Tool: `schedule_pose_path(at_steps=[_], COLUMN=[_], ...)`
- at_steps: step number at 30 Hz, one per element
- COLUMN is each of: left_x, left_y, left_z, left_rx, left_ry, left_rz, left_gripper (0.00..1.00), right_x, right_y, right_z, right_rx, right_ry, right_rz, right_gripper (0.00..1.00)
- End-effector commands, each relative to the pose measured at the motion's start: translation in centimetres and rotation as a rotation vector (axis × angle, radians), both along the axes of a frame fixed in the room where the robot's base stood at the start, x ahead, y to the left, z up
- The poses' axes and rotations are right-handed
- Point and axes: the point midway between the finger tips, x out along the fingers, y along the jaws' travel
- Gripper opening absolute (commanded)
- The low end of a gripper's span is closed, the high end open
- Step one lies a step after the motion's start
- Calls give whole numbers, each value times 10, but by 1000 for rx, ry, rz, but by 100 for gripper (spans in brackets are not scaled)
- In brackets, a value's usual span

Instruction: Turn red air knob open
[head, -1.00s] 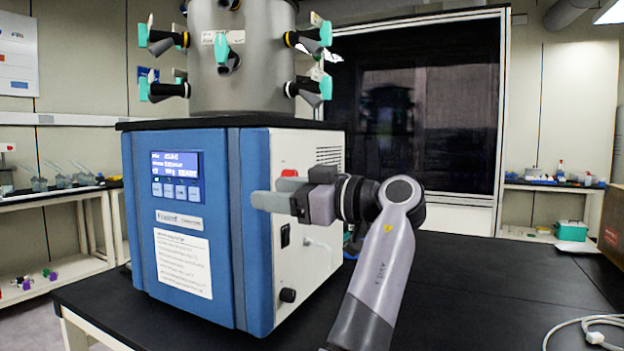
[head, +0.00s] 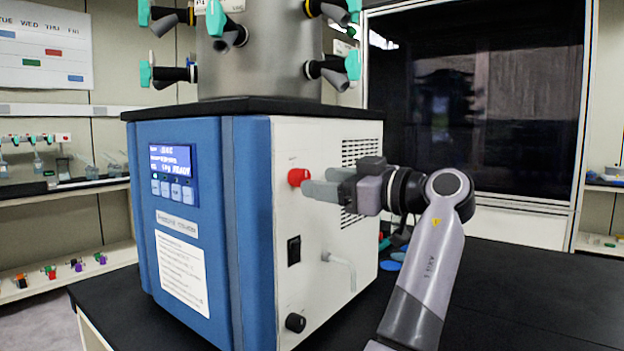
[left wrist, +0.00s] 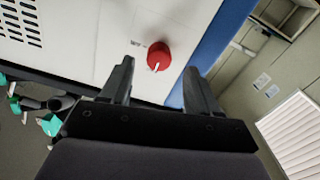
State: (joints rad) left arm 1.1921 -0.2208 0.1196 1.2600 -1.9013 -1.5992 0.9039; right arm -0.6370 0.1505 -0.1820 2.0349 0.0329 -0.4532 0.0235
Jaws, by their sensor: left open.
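The red air knob (head: 298,177) sticks out of the white side panel of the freeze dryer (head: 270,225), near its front edge. In the left wrist view the round knob (left wrist: 158,55) shows a white pointer mark on its face. My left gripper (head: 320,184) is open and empty, beside the white panel just right of the knob in the head view. In the left wrist view its two fingers (left wrist: 160,72) stand apart, with the knob appearing between and just beyond their tips. Contact with the knob is not visible. My right gripper is not in view.
Below the knob on the same panel are a black switch (head: 294,250), a pale hose fitting (head: 340,263) and a black round knob (head: 295,322). Valves with teal handles ring the steel chamber (head: 262,60) above. The black bench (head: 530,290) is clear at right.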

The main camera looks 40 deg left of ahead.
Motion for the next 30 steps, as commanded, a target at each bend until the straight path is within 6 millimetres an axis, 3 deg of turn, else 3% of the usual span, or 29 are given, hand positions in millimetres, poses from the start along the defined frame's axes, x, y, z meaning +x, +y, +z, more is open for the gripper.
schedule_pose_path(at_steps=[3,9,18,19,24,30], left_x=[-2,-5,-5,-5,-5,-5], left_y=[20,40,44,44,44,43], left_z=[0,0,0,0,0,0], left_rx=[0,0,1,1,1,0], left_ry=[0,0,1,1,1,7], left_rz=[2,1,-1,-1,-1,0], left_gripper=[61,61,61,58,5,5], right_x=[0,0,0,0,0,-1], right_y=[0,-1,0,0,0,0], right_z=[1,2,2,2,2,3], right_rx=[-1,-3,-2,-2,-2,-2], right_ry=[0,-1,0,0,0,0], right_rz=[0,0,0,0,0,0], right_gripper=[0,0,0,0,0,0])
